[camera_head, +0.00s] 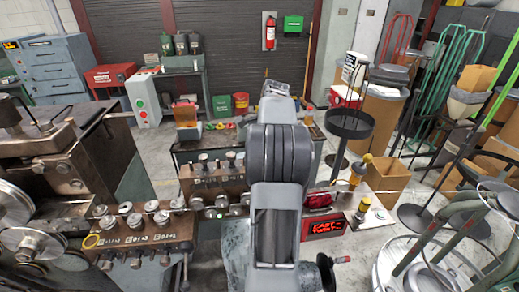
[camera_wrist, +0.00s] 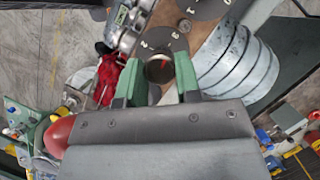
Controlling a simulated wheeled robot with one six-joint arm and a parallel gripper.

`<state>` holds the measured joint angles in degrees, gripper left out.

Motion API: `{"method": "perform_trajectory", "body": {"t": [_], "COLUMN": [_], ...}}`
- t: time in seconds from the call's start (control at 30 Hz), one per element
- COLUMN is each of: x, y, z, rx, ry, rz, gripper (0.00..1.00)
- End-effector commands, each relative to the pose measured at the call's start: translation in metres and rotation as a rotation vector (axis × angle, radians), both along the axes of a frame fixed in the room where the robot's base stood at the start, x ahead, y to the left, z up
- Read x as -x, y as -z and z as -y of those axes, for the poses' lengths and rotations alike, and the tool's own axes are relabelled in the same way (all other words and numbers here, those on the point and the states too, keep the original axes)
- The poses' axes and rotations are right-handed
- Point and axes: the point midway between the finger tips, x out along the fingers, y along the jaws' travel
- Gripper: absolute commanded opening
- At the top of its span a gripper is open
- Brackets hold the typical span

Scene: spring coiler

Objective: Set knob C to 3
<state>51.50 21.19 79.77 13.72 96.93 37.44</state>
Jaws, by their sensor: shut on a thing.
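In the wrist view, my gripper (camera_wrist: 158,78) has its two green fingers shut on a round metal knob (camera_wrist: 158,68). The knob's face is dark with a small red mark. A dark dial plate (camera_wrist: 160,40) with pale numerals shows beyond it, but I cannot read the knob's letter or its exact setting. Another dark dial plate (camera_wrist: 205,8) lies just beyond, to the right. In the head view, my arm hides the gripper and the held knob. Several other metal knobs (camera_head: 152,206) stand on the brown machine panel (camera_head: 150,232) at left.
A red digital display (camera_head: 326,227) sits right of my arm, with a red cloth (camera_head: 318,200) above it. A black round tray on a stand (camera_head: 350,123) rises behind. In the wrist view, a grey ribbed part (camera_wrist: 238,65) is close right of the fingers.

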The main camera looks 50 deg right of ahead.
Motion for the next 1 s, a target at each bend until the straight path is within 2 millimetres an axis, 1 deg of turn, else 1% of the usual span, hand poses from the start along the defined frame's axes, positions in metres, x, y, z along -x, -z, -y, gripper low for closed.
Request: {"method": "perform_trajectory", "body": {"t": [0.27, 0.3, 0.5, 0.57, 0.83, 0.93, 1.0], "x": [0.000, 0.000, 0.000, 0.000, 0.000, -0.001, 0.000], "y": [0.000, 0.000, 0.000, 0.000, -0.002, -0.009, -0.017], "z": [0.000, 0.000, 0.000, 0.000, 0.001, 0.005, 0.009], "rx": [0.001, 0.001, 0.001, 0.001, 0.001, 0.002, 0.003], "ry": [-0.001, -0.001, -0.001, -0.001, -0.001, -0.001, 0.001], "rz": [0.000, 0.000, 0.000, 0.000, 0.000, 0.001, 0.002], "gripper": [0.08, 0.33, 0.52, 0.57, 0.57, 0.57, 0.57]}}
